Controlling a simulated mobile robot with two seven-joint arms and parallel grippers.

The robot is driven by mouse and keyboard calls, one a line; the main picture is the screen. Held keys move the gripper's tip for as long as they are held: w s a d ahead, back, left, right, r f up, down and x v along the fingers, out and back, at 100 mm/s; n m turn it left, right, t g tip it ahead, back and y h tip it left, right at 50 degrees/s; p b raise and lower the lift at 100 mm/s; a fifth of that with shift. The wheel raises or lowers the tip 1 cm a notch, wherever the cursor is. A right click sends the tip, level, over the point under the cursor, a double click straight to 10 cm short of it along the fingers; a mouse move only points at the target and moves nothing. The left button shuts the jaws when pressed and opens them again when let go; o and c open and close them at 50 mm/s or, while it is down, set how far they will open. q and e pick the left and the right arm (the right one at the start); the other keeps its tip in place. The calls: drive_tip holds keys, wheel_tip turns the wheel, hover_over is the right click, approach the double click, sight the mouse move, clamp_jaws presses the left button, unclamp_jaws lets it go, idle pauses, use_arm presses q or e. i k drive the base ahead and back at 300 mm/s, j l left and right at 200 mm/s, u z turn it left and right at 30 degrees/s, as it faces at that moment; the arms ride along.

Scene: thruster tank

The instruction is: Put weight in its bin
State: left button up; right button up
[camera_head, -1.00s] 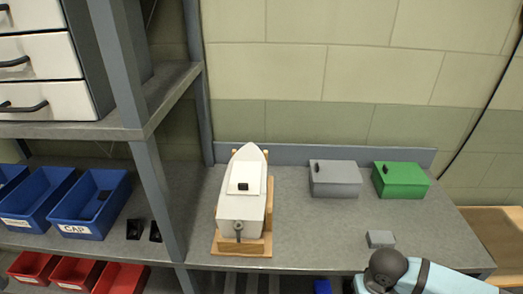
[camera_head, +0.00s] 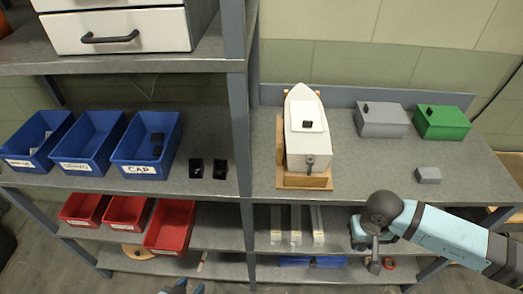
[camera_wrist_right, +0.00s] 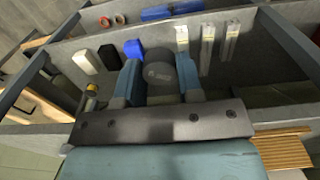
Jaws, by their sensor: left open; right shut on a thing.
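My right gripper (camera_wrist_right: 160,85) is shut on a dark grey rounded object, probably the weight (camera_wrist_right: 160,72), seen between its two blue fingers in the right wrist view. In the head view my right arm hangs at the front edge of the right bench, and its gripper and load are mostly hidden there. My left gripper (camera_head: 182,288) just shows at the bottom edge of the head view, open. Blue bins stand on the left shelf: one labelled CAP (camera_head: 125,167), a middle one (camera_head: 72,165) and a left one (camera_head: 20,161) with labels hard to read.
Red bins (camera_head: 150,246) sit on the shelf below. A white boat (camera_head: 308,150) on a wooden stand, a grey box (camera_head: 382,127), a green box (camera_head: 441,130) and a small grey block (camera_head: 428,175) are on the bench. A shelf post (camera_head: 241,140) separates bench and bins.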

sight(175, 231)
drive_tip(key=k+j, duration=0.1)
drive_tip(key=j, duration=0.5)
drive_tip(key=k+j, duration=0.1)
drive_tip(key=j, duration=1.95)
drive_tip(key=i, duration=0.8)
